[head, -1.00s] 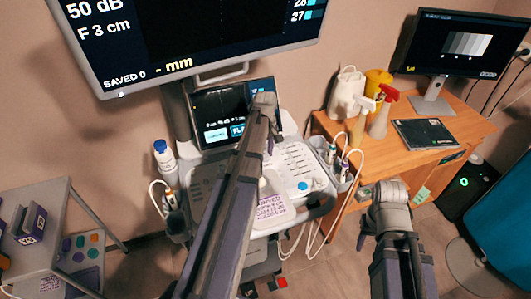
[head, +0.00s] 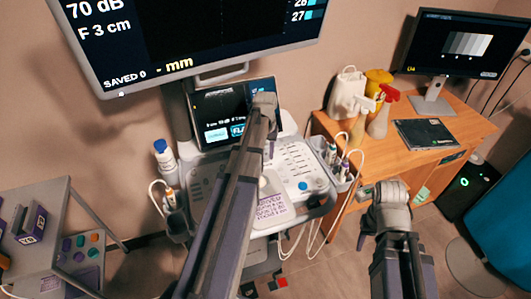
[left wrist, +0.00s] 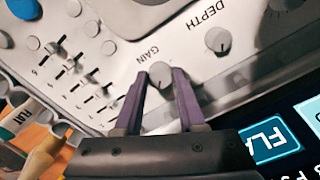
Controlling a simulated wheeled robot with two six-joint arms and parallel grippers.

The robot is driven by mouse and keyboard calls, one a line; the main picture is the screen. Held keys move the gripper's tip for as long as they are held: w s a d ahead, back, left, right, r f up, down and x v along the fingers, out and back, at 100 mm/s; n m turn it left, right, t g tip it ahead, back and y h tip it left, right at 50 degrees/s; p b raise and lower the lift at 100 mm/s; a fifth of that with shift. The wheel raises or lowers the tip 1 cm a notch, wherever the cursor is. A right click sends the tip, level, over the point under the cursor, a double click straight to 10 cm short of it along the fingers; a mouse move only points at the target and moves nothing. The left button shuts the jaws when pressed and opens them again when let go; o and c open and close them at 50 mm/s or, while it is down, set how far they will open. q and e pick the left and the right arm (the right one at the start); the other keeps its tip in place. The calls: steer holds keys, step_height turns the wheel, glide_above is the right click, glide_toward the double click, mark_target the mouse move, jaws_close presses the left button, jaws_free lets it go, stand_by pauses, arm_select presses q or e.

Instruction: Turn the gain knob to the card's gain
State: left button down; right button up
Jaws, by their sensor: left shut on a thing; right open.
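The gain knob (left wrist: 160,74) is a small grey knob beside the printed word GAIN in the left wrist view. My left gripper (left wrist: 161,80) has its two purple fingers shut on it, one on each side. In the head view my left arm crosses the console and hides the knob; the left gripper (head: 270,147) shows only in part. The large monitor (head: 200,35) reads 70 dB and F 3 cm. A card (head: 271,209) with purple writing lies at the console's front; I cannot read it. My right gripper (head: 366,225) is open, away from the console and partly hidden.
The depth knob (left wrist: 218,40) stands close to the gain knob, with several sliders (left wrist: 75,65) to the left. A small touchscreen (head: 222,112) rises behind the console. A wooden desk (head: 455,128) with spray bottles is at right, a grey cart (head: 50,200) at left.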

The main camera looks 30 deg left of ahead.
mark_target(265, 155)
arm_select(q)
steer(key=shift+m, duration=0.4)
steer(key=c, duration=0.5)
jaws_free()
steer(key=shift+r, duration=0.1)
step_height(265, 155, up, 8)
steer(key=p, duration=0.8)
steer(key=shift+f, duration=0.2)
